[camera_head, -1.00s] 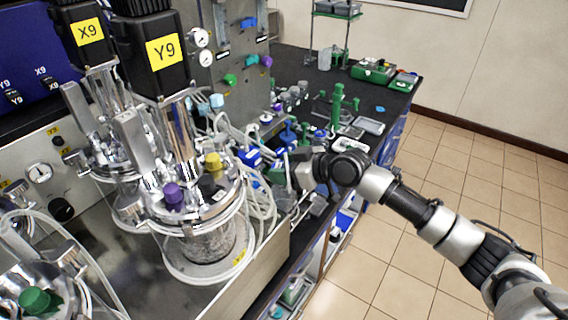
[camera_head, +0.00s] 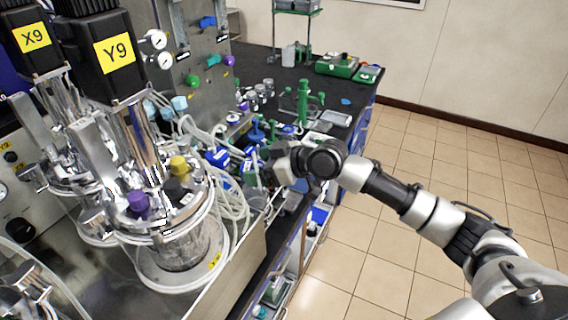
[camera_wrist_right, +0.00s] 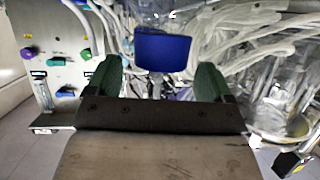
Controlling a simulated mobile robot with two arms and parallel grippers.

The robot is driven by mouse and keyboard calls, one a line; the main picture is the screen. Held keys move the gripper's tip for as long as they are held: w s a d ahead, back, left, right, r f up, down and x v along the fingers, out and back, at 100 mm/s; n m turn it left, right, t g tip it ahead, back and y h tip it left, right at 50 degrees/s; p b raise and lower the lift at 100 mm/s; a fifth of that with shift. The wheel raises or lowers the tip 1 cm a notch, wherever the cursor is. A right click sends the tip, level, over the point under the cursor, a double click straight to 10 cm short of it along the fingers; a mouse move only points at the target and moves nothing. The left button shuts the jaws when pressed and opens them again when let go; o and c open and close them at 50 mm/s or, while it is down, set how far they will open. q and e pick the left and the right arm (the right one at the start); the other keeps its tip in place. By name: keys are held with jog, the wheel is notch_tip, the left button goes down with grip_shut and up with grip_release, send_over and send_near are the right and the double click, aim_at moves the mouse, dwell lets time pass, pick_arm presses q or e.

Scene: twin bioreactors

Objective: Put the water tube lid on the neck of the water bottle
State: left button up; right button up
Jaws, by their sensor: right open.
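My right gripper (camera_head: 268,163) is over the bench edge, beside the cluster of blue-topped items and tubing; its fingers are hard to make out in the head view. In the right wrist view, its two green fingers (camera_wrist_right: 158,82) are apart. A blue, lid-like piece (camera_wrist_right: 163,52) shows beyond and between the fingertips, with a pale stem below it; I cannot tell whether it is the water tube lid. A blue item (camera_head: 217,157) sits among the tubes left of the gripper in the head view. I cannot single out the water bottle's neck. My left gripper is not in view.
A glass bioreactor (camera_head: 178,240) with purple and yellow caps stands left of the gripper, under the Y9 motor (camera_head: 119,55). Loose white tubing (camera_head: 232,205) lies between. A green stand (camera_head: 303,98) is farther back on the black bench. The tiled floor (camera_head: 450,170) at right is clear.

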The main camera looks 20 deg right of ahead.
jog(key=b+v, duration=0.2)
jog(key=v, duration=0.8)
jog(key=shift+b, duration=0.4)
